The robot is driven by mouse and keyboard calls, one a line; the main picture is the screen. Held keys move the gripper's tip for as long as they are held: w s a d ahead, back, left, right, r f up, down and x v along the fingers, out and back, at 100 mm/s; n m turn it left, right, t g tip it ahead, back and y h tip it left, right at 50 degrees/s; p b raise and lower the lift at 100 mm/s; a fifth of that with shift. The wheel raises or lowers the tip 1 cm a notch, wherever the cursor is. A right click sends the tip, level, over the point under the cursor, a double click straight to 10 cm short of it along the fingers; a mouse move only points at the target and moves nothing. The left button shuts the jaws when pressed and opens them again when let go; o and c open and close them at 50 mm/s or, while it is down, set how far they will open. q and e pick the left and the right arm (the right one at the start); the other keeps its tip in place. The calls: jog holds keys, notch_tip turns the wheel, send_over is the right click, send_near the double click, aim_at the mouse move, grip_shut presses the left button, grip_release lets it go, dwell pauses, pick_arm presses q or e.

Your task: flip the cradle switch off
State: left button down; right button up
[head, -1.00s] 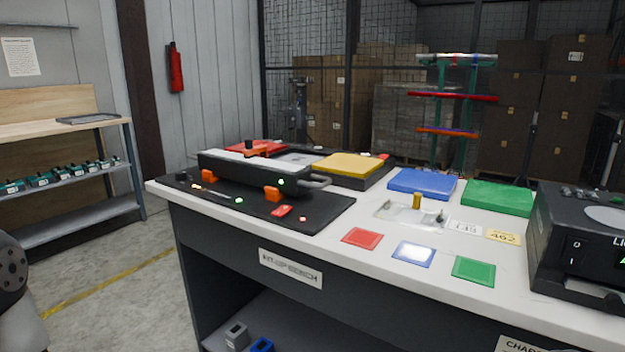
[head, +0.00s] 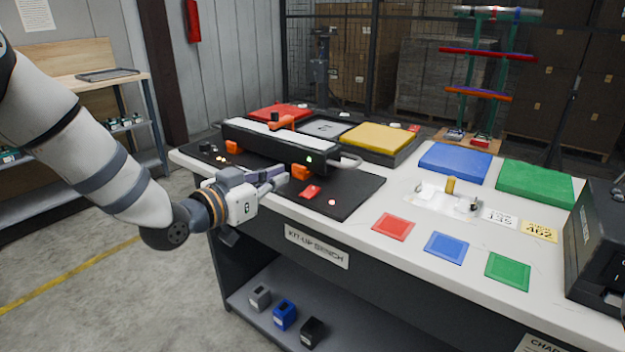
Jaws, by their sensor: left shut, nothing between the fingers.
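The cradle is a black board (head: 345,205) on the near left of the bench, with a long black device with a pale top (head: 265,140) lying between its orange clips (head: 301,172). A small red switch (head: 311,192) sits near the board's front edge, beside a lit red lamp (head: 332,202). I cannot tell which way the switch is tipped. My left gripper (head: 280,178) is shut and empty, its fingertips over the board's front edge, a little left of the switch and apart from it. It hides part of the board.
Red (head: 393,226), blue (head: 446,248) and green (head: 508,271) squares lie right of the board. A handle (head: 346,162) sticks out from the device. Thick blue (head: 455,162) and green (head: 534,183) pads lie behind. A black machine (head: 600,240) stands at the right end.

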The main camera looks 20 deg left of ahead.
pick_arm(q)
jog(key=b, duration=0.2)
send_over(309, 194)
jog(key=shift+s+a+f, duration=0.1)
jog(key=shift+s+f, duration=0.15)
jog(key=shift+f, duration=0.25)
jog(key=shift+s+f, duration=0.2)
jog(key=shift+f, duration=0.3)
jog(key=shift+w+f, duration=0.2)
jog(key=shift+f, duration=0.35)
jog(key=shift+w+f, duration=0.15)
jog(key=shift+f, duration=0.9)
pick_arm(e)
jog(key=shift+g, duration=0.6)
jog(key=shift+s+f, duration=1.45)
